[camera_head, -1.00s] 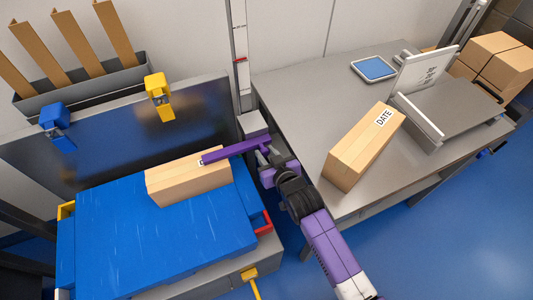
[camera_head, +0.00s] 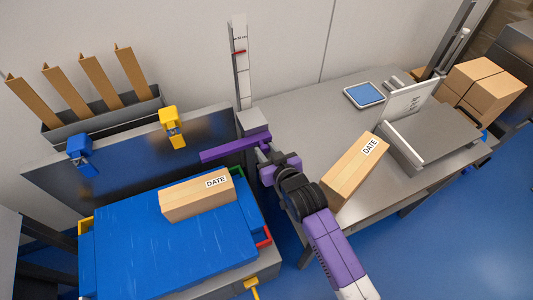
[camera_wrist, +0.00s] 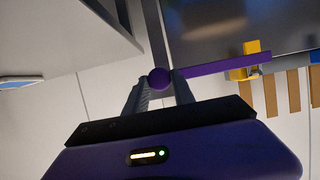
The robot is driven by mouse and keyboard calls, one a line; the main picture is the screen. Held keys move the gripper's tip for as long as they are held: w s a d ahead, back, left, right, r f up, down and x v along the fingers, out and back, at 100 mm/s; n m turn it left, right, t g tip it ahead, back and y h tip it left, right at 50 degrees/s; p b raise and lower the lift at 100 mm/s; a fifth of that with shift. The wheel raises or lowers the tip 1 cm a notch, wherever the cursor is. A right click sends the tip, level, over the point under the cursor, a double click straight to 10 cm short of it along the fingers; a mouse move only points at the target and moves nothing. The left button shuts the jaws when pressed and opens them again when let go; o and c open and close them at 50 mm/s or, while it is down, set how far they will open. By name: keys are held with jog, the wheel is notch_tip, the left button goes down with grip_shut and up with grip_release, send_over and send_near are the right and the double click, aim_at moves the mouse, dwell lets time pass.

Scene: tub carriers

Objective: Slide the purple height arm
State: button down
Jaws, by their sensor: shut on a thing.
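The purple height arm (camera_head: 228,151) is a flat bar pointing left from the foot of an upright measuring post (camera_head: 241,65) with a red mark. In the head view it lies above and behind a tan box (camera_head: 193,198) labelled DATE, with a gap between them. The box lies on a blue tub lid or stack (camera_head: 160,240). My gripper (camera_head: 266,150) is at the right end of the bar. In the wrist view my gripper (camera_wrist: 159,88) has its fingers on both sides of the round purple knob (camera_wrist: 159,78) of the height arm.
A dark panel (camera_head: 125,150) with blue (camera_head: 80,152) and yellow (camera_head: 172,128) clamps stands behind the tub. A steel table (camera_head: 310,125) at right holds another DATE box (camera_head: 353,172), a tablet (camera_head: 364,95) and a label stand (camera_head: 405,105).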

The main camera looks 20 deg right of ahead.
jog(key=shift+w+r+p, duration=0.1)
jog(key=shift+r+p, duration=0.9)
jog(key=shift+r, duration=1.2)
jog(key=c, duration=1.1)
grip_release()
jog(key=shift+f, duration=0.1)
jog(key=v, duration=0.8)
jog(key=shift+b, duration=0.4)
